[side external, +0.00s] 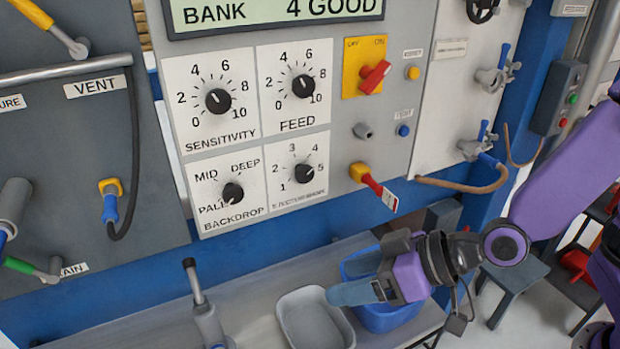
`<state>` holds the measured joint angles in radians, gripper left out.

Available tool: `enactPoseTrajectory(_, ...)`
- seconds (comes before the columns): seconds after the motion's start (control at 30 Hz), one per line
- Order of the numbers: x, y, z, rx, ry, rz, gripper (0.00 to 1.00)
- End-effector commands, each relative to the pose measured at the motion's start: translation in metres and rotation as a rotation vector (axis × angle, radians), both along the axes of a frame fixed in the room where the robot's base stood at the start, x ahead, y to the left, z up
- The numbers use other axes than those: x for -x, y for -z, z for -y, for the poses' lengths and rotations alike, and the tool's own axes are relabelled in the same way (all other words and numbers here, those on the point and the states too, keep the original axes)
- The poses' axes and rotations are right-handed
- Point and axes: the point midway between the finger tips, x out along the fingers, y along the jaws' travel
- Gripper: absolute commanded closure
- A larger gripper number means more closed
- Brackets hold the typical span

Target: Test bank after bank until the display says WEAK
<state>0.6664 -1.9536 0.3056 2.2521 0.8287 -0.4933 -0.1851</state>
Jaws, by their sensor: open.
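The display (278,14) at the top of the panel reads "BANK 4 GOOD". A blue button (403,130) sits at the panel's right under a small label that looks like "TEST". My gripper (350,278) is open and empty, pointing left, below the panel and apart from the dial and button. It is in front of a blue bin (395,316).
Sensitivity (218,100), feed (303,86) and backdrop (232,193) dials surround the numbered dial. A red switch (374,76), yellow button (413,73) and red-tagged yellow valve (372,183) are close by. A grey tray (287,325) and an upright lever (196,290) stand on the bench.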

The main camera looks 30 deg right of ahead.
Motion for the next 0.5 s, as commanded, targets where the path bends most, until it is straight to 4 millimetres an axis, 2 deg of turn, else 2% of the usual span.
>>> enactPoseTrajectory(0.1, -0.027, 0.006, -0.005, -0.034, 0.154, 0.113, 0.32)
enactPoseTrajectory(0.23, -0.052, 0.008, 0.003, -0.045, 0.328, 0.259, 0.32)
enactPoseTrajectory(0.33, -0.065, 0.008, 0.015, -0.032, 0.458, 0.383, 0.32)
enactPoseTrajectory(0.5, -0.072, 0.006, 0.038, 0.013, 0.628, 0.566, 0.32)
